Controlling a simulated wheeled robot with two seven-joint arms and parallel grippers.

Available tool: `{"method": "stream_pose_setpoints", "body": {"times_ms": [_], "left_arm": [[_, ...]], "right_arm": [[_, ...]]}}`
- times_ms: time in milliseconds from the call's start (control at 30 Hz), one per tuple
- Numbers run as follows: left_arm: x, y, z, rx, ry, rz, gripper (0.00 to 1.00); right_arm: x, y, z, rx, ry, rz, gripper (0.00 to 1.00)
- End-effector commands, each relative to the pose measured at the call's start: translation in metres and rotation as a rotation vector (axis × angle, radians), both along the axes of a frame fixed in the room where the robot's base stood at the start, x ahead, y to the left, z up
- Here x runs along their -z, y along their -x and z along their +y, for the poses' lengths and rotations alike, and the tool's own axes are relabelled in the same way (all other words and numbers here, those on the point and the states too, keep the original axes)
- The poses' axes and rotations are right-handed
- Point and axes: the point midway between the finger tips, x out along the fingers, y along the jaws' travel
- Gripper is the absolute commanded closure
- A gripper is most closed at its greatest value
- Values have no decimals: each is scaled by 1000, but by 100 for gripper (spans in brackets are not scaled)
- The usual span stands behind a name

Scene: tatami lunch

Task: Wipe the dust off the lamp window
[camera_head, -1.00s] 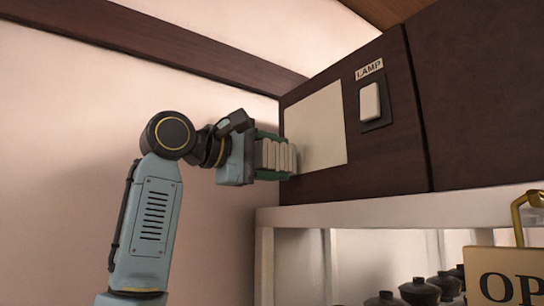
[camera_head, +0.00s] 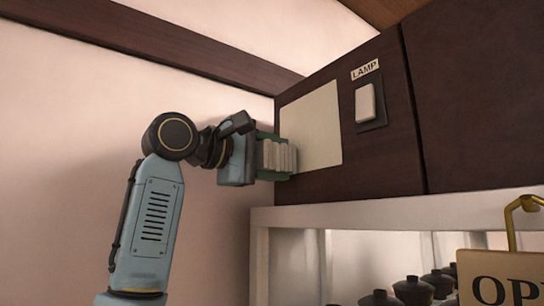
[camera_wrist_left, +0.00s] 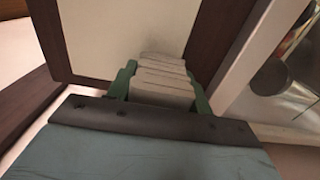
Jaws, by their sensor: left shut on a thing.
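The lamp window (camera_head: 313,125) is a pale cream panel set in the dark brown cabinet. It also shows in the left wrist view (camera_wrist_left: 110,35), with a faint darker patch on it. My left gripper (camera_head: 268,156) is at the window's lower left edge. It is shut on a pale, ribbed block like a folded cloth (camera_head: 280,157), which shows between the green fingers in the left wrist view (camera_wrist_left: 163,82). The cloth is at or very close to the window; I cannot tell whether it touches. My right gripper is not in view.
A switch (camera_head: 366,103) with a LAMP label (camera_head: 365,70) is right of the window. Below the cabinet (camera_head: 390,170) is a white shelf frame (camera_head: 370,217) with several dark lidded bowls (camera_head: 413,290). A sign (camera_head: 500,282) hangs from a brass hook at lower right.

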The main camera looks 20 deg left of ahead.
Motion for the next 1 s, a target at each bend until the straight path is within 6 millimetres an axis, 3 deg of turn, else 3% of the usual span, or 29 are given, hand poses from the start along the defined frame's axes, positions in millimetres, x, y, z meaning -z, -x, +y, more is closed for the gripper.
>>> {"method": "stream_pose_setpoints", "body": {"times_ms": [567,1000], "left_arm": [[1,-7,-6,0,0,0,68],[1,15,-32,1,0,-2,68]], "right_arm": [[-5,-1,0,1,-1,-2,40],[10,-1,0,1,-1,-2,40]]}}
